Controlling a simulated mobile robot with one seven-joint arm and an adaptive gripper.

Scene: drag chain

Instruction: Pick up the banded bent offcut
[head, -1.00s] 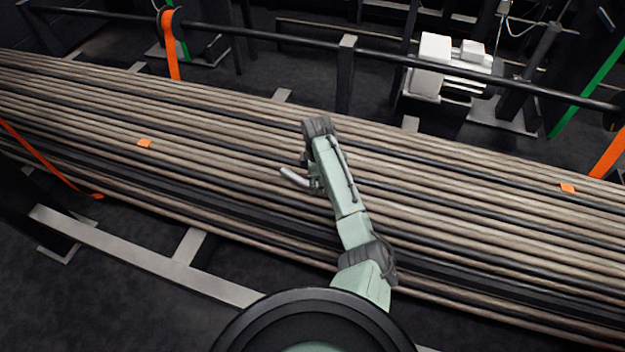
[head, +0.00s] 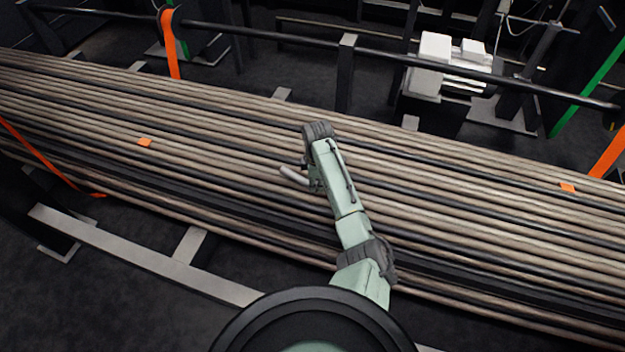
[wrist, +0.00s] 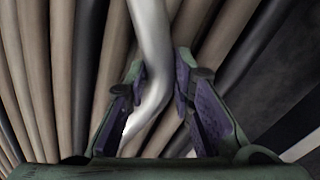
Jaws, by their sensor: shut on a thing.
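The bent offcut (wrist: 151,35) is a smooth pale grey rod with a bend, and it runs between the finger pads in the wrist view. My gripper (wrist: 159,80) has its purple-padded fingers closed on it near the bend. In the head view one pale end of the offcut (head: 293,174) sticks out to the left of my wrist, over the long rods. My arm hides the rest of it and most of the gripper there. No band shows clearly on the visible part.
A wide bundle of long brown and black rods (head: 480,215) lies across the view beneath my gripper. Orange tags (head: 145,143) sit on it. A dark rail (head: 270,37) on posts runs behind, with white boxes (head: 436,50) beyond. A grey floor beam (head: 150,260) lies in front.

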